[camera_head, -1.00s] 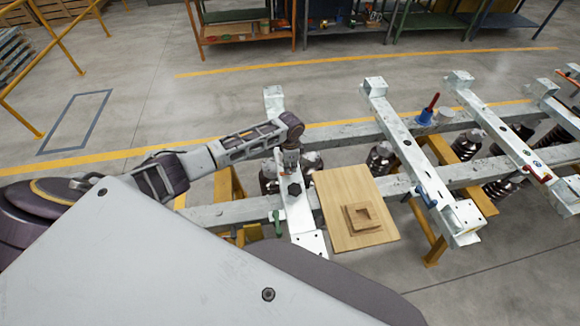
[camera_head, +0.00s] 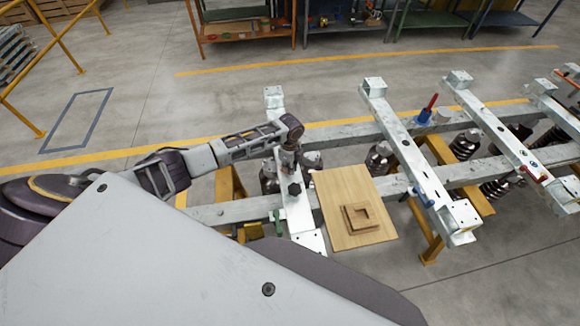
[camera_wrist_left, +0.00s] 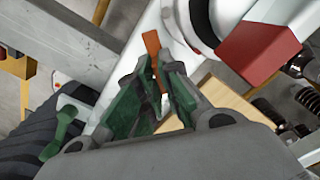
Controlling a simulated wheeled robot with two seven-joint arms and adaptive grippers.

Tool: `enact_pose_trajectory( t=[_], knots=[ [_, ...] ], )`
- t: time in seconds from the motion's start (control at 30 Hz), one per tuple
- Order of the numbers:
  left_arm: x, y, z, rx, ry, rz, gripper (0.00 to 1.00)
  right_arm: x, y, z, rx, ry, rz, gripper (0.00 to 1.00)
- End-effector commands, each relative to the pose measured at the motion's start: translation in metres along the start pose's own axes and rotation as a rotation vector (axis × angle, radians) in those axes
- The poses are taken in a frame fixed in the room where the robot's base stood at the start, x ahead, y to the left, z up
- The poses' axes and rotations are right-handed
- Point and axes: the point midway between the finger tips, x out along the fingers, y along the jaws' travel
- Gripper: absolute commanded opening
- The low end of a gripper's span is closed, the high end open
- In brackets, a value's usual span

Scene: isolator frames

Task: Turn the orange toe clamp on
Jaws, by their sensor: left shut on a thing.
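The orange handle (camera_wrist_left: 152,45) of the toe clamp stands up between my left fingertips in the left wrist view. My left gripper (camera_wrist_left: 158,75), with green finger pads, is shut on this handle. The handle's lower part is hidden by the fingers. In the head view my left gripper (camera_head: 289,160) points down at the leftmost white crossbeam (camera_head: 300,217), and the orange handle cannot be made out there. My right gripper is not in view.
A green clamp handle (camera_head: 277,222) and a black star knob (camera_head: 295,190) sit close by on the same beam. A red block (camera_wrist_left: 258,52) stands right of my fingers in the wrist view. A wooden board (camera_head: 340,195) lies right of the beam.

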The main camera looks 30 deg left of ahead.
Motion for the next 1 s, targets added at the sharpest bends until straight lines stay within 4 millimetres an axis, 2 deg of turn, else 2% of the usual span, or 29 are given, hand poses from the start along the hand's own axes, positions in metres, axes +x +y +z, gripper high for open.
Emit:
enact_pose_trajectory(
  t=[1.0],
  knots=[
    [-0.0007, -0.001, 0.0001, 0.782, 0.001, -0.002, 0.0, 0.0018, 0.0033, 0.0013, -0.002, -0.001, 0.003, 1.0]
  ],
)
